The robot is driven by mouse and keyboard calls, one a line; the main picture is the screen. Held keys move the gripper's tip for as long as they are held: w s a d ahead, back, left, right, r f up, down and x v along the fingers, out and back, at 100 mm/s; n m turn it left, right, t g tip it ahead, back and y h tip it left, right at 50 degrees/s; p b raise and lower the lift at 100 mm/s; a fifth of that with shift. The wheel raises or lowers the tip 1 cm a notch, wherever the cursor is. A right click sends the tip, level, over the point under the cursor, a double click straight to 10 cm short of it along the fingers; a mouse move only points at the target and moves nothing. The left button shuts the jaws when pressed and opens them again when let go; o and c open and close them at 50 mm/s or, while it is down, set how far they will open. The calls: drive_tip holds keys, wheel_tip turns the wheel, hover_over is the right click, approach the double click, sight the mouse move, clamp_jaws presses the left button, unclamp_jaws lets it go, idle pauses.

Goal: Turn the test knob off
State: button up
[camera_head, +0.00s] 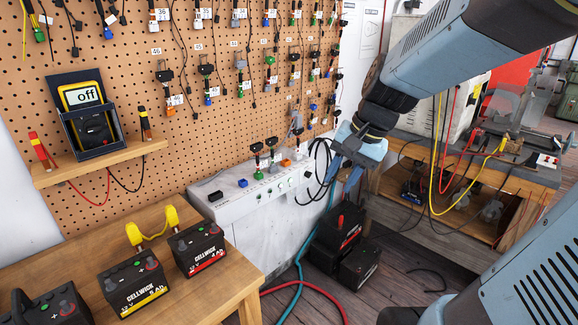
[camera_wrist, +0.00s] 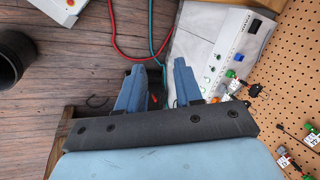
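The white test cabinet (camera_head: 240,215) stands against the pegboard, with a row of small controls on its sloped top panel. Small green-marked controls (camera_wrist: 217,58) show on its front strip in the wrist view; which is the test knob, and its setting, I cannot tell. My gripper (camera_head: 344,185) hangs at the cabinet's right end, pointing down. In the wrist view my gripper (camera_wrist: 163,68) has its two blue fingers apart with nothing between them. The cabinet panel lies ahead and to the right of the fingers, not touched.
A multimeter (camera_head: 90,115) reading "off" sits on a wooden shelf (camera_head: 100,163). Several batteries (camera_head: 135,285) stand on the wooden table, and black batteries (camera_head: 340,225) on the floor below my gripper. Black cables (camera_head: 318,165) loop beside the panel. A bench (camera_head: 530,175) stands at right.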

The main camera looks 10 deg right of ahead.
drive_tip(key=w+a+f+m+g+y, duration=0.1)
drive_tip(key=w+a+f+m+y, duration=0.1)
drive_tip(key=w+f+m+y, duration=0.45)
drive_tip(key=m+t, duration=1.3)
drive_tip(key=m, duration=1.5)
approach(310, 176)
drive_tip(key=x, duration=0.8)
drive_tip(key=shift+w+f+y, duration=0.2)
drive_tip(key=shift+y, duration=0.15)
drive_tip(key=shift+d, duration=0.15)
drive_tip(key=shift+c, duration=0.4)
clamp_jaws()
